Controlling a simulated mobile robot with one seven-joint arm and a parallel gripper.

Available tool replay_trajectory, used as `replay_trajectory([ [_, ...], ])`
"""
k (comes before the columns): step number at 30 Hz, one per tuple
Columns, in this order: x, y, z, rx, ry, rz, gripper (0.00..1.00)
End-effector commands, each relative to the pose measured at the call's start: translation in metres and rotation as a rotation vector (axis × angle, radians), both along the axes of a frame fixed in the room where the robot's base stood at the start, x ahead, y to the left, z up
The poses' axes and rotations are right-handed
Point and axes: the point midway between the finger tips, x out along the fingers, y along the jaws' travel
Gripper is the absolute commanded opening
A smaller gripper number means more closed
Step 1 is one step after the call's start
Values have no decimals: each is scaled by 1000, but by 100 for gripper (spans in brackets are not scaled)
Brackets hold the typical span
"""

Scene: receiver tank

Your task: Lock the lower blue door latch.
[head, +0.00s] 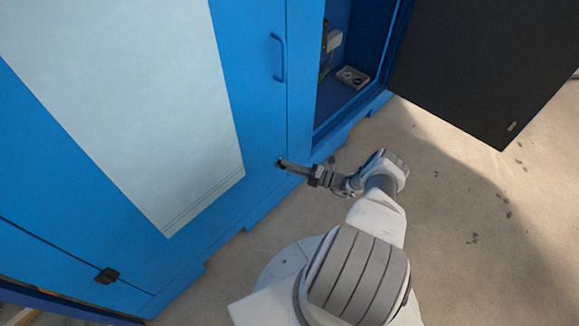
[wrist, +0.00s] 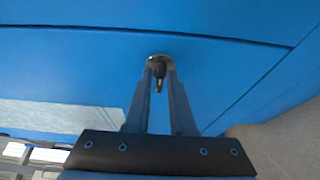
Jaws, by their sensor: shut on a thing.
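The lower latch (wrist: 158,64) is a small dark knob on a round metal plate, set in the blue door (head: 258,110). In the head view it is mostly hidden by my fingertips, low on the door near its right edge. My gripper (head: 285,163) reaches it from the right. In the wrist view my gripper (wrist: 160,78) has one finger on each side of the dark knob and is shut on it. The knob points toward the camera, and its exact turn is hard to tell.
A blue handle (head: 279,58) is higher on the door. To the right is an open compartment (head: 350,76) with a dark open door panel (head: 480,70). Another dark latch (head: 107,275) is at the lower left.

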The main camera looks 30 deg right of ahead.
Motion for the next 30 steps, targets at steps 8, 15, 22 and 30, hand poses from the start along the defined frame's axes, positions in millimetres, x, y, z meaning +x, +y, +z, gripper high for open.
replay_trajectory([
  [8, 1, -1, 0, -1, 0, -3, 28],
  [15, 0, -1, 0, -1, -1, -2, 41],
  [22, -4, -5, 0, -2, -1, -3, 41],
  [30, -43, -41, 0, -4, 0, -5, 41],
])
